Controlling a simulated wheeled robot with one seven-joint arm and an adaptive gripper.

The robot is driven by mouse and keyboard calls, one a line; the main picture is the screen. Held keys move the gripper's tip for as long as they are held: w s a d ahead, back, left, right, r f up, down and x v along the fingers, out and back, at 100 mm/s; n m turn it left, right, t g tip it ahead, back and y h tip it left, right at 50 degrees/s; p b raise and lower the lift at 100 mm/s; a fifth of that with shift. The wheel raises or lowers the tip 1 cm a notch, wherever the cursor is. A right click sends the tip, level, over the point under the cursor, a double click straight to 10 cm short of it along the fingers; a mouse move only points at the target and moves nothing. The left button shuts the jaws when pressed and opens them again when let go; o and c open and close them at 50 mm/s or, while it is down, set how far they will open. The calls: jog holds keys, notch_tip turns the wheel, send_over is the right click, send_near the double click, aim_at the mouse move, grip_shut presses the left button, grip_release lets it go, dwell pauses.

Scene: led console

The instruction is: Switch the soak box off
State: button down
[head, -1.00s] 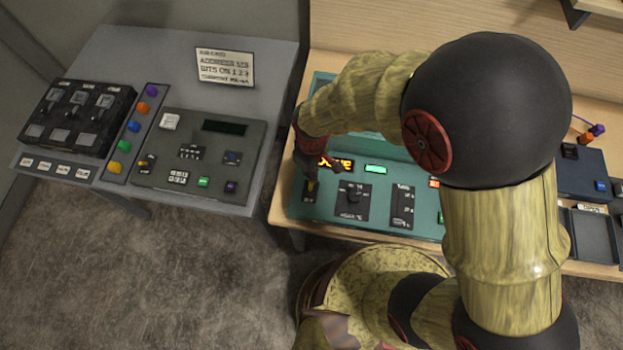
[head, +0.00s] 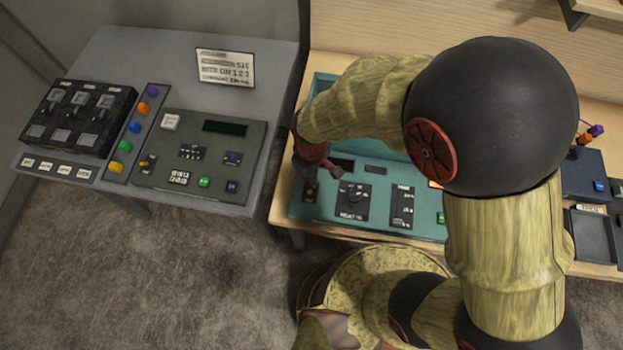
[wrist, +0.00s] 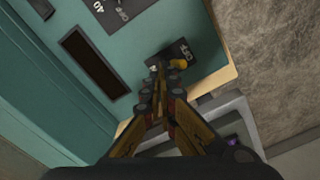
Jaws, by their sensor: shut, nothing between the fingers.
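The soak box, a teal console (head: 376,211), stands on the wooden table, partly hidden by my arm. Its wide display (head: 342,164) and the small indicator (head: 375,170) are dark; the display also shows dark in the wrist view (wrist: 96,63).
A dark blue box (head: 583,174) and a tray (head: 592,233) are at right. An orange light (head: 435,184) still shows beside my arm.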

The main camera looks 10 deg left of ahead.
notch_tip(320, 180, up, 7)
jog(key=p, duration=0.4)
jog(key=shift+w+f, duration=0.2)
jog(key=shift+w, duration=0.2)
dwell(0.4)
notch_tip(320, 180, up, 4)
jog(key=m+b, duration=0.2)
jog(key=m, duration=0.1)
send_over(319, 195)
jog(key=d, duration=0.2)
jog(key=s+d+r+m+t+b, duration=0.1)
jog(key=d+r+m+t+b, duration=0.1)
jog(key=d+r+m+b, duration=0.2)
jog(key=s+d+r+m+t+b, duration=0.2)
jog(key=d+r+b, duration=0.4)
jog(key=d, duration=0.8)
jog(key=m+t+b, duration=0.1)
jog(key=m+b, duration=0.1)
jog(key=b, duration=0.1)
jog(key=shift+d+t+b, duration=0.25)
jog(key=shift+t+b, duration=0.05)
jog(key=shift+b, duration=0.1)
